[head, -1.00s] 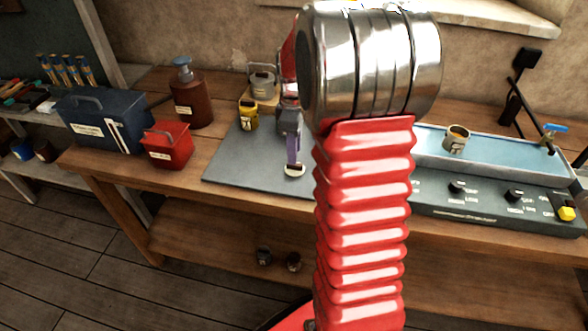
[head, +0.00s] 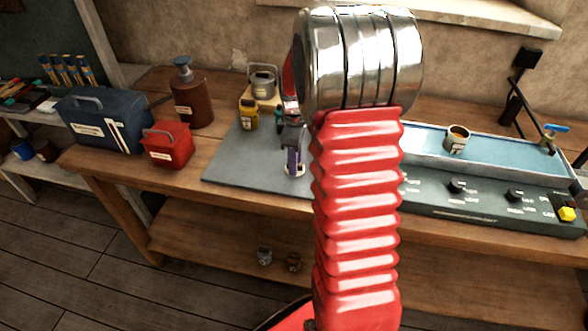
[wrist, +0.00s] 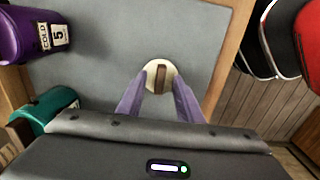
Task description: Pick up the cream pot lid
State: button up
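The cream pot lid (wrist: 151,75) is small and round with a brown bar handle on top. It lies on the grey mat (wrist: 190,35) in the wrist view. My gripper (wrist: 160,84) is open, with one purple finger on each side of the lid's near edge. I cannot tell whether the fingers touch the lid. In the head view my gripper (head: 293,165) points down at the mat, right at the lid, and hides most of it.
A purple cup (wrist: 20,35) and a teal cup (wrist: 48,110) stand left in the wrist view. In the head view, a yellow container (head: 249,116) and grey pot (head: 262,84) stand behind; a red bin (head: 167,147) is left, a control panel (head: 480,200) right.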

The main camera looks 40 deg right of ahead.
jog(key=shift+c, duration=0.5)
grip_shut()
notch_tip(320, 180, up, 10)
dwell(0.6)
dwell(0.4)
